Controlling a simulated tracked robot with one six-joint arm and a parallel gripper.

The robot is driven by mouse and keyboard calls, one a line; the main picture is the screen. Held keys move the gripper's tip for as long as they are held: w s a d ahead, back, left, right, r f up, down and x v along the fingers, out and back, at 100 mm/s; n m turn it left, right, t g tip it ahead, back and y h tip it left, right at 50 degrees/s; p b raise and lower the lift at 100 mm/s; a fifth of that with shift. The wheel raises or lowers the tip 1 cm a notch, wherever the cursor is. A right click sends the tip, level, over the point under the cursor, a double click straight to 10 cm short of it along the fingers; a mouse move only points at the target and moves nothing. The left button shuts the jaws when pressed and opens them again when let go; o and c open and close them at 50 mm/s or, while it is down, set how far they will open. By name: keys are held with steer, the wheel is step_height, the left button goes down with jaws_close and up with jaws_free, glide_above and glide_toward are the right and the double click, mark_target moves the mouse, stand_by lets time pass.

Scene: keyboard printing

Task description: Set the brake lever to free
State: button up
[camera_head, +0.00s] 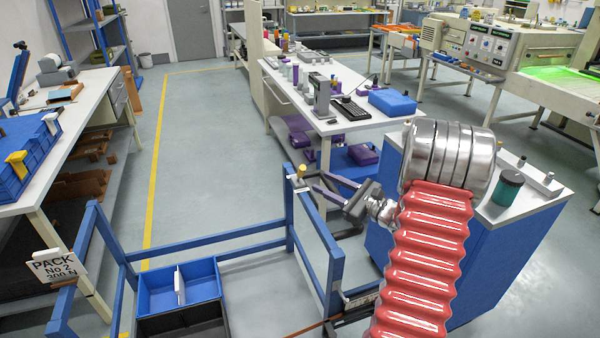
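My gripper (319,181) is right of the picture's middle, at the end of my red ribbed arm, and points left. Its two dark fingers are apart, with nothing visible between them. My arm hides part of the cart's right side.
A blue tray (206,276) with a white divider sits in the cart. A "PACK No 2" sign (55,268) hangs at the cart's left. A blue cabinet with a white top (520,217) stands behind my arm. Open floor (215,150) lies beyond the cart.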

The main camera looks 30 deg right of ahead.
mark_target(301, 171)
steer(key=x, duration=1)
steer(key=shift+w, duration=0.2)
steer(key=shift+c, duration=0.2)
jaws_close()
